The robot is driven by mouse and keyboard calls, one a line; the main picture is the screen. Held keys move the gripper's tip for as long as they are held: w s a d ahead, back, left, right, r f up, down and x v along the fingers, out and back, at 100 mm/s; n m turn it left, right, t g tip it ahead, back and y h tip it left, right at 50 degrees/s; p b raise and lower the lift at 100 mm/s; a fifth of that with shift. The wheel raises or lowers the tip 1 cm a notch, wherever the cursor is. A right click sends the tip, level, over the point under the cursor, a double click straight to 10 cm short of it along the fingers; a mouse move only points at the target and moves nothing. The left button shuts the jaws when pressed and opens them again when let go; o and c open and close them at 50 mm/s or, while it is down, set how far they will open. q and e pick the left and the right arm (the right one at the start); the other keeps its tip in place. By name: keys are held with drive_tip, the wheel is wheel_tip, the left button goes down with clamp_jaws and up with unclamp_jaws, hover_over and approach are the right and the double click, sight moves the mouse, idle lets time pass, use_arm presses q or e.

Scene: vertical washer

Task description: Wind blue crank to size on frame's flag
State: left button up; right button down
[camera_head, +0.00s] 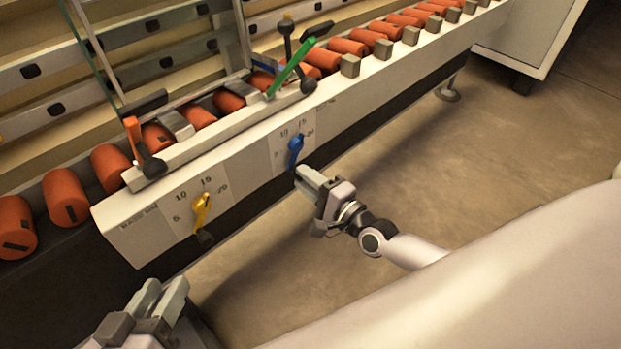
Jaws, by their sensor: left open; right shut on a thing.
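The blue crank (295,150) sits on the front of the white rail, over a dial (307,127) with marks such as 10, 15 and 20. Its handle hangs down, and the grip end is at my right gripper. My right gripper (301,177) is shut on the crank's lower end; the fingers partly hide it. My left gripper (162,294) is open and empty at the bottom left, away from the cranks. I cannot make out a flag with a readable size on the frame.
A yellow crank (201,212) with its own dial is left of the blue one. Above the rail are a green lever (290,68), an orange lever (133,138) and a row of orange cylinders (66,196). Floor (520,150) is open at right.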

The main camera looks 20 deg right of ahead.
drive_tip(key=shift+s+a+m, duration=0.1)
drive_tip(key=shift+a+m, duration=0.1)
drive_tip(key=shift+m, duration=0.2)
drive_tip(key=c, duration=0.9)
unclamp_jaws()
use_arm(q)
drive_tip(key=shift+w+d+r+p, duration=0.2)
drive_tip(key=shift+d+p, duration=0.1)
drive_tip(key=shift+p, duration=0.55)
use_arm(e)
drive_tip(key=v, duration=0.7)
use_arm(q)
drive_tip(key=shift+s+f, duration=0.1)
use_arm(e)
drive_tip(key=shift+s, duration=0.1)
use_arm(q)
drive_tip(key=shift+s+a+f, duration=0.1)
drive_tip(key=shift+s+f, duration=0.05)
drive_tip(key=shift+f, duration=0.05)
